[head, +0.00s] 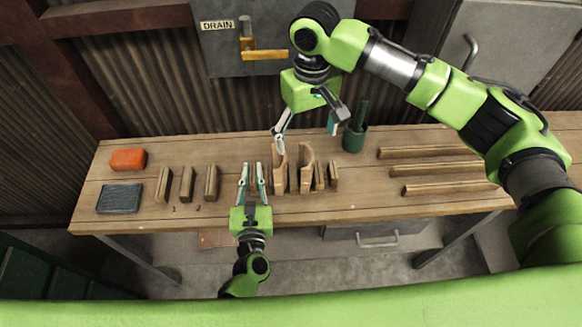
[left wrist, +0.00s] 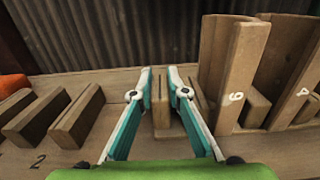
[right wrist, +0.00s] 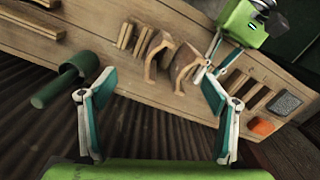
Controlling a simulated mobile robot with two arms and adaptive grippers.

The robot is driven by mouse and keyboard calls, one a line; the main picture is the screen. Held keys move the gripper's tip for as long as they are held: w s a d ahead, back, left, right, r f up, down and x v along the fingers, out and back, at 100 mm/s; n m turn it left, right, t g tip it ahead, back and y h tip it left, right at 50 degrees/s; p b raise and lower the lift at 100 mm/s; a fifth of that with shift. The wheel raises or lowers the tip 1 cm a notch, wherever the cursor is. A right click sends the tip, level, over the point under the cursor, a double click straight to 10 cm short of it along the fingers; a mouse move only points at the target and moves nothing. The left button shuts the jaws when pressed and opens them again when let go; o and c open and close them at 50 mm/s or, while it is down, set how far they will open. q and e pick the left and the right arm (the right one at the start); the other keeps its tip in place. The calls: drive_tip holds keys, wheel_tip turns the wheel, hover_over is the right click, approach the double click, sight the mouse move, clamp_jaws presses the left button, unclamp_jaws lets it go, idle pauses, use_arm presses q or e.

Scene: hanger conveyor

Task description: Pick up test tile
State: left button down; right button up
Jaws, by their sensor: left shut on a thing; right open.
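My left gripper (head: 252,166) is at the front of the bench, its two fingers around a narrow upright wooden block. In the left wrist view the fingers (left wrist: 161,75) stand on either side of this wooden block (left wrist: 160,105), shut on it; it still stands at bench level. I cannot tell whether this block is the test tile. A dark grey flat slab (head: 120,198) lies at the bench's left end, apart from both grippers. My right gripper (head: 306,128) is open and empty above the back of the bench; its spread fingers (right wrist: 155,80) show in the right wrist view.
Taller curved wooden pieces (head: 306,168) stand just right of my left gripper. Several wooden blocks (head: 187,183) stand to its left.

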sight(308, 158)
drive_tip(key=shift+w+d+f+n, duration=0.1)
drive_tip(key=shift+f+n, duration=1.55)
drive_tip(key=shift+n, duration=0.6)
drive_tip(key=shift+w+d+f+n, duration=0.1)
drive_tip(key=shift+d+f+n, duration=0.05)
drive_tip(key=shift+f+n, duration=1.85)
drive_tip(key=shift+w+d+f+n, duration=0.1)
drive_tip(key=shift+f+n, duration=1.2)
drive_tip(key=shift+n, duration=1.25)
drive_tip(key=c, duration=1.4)
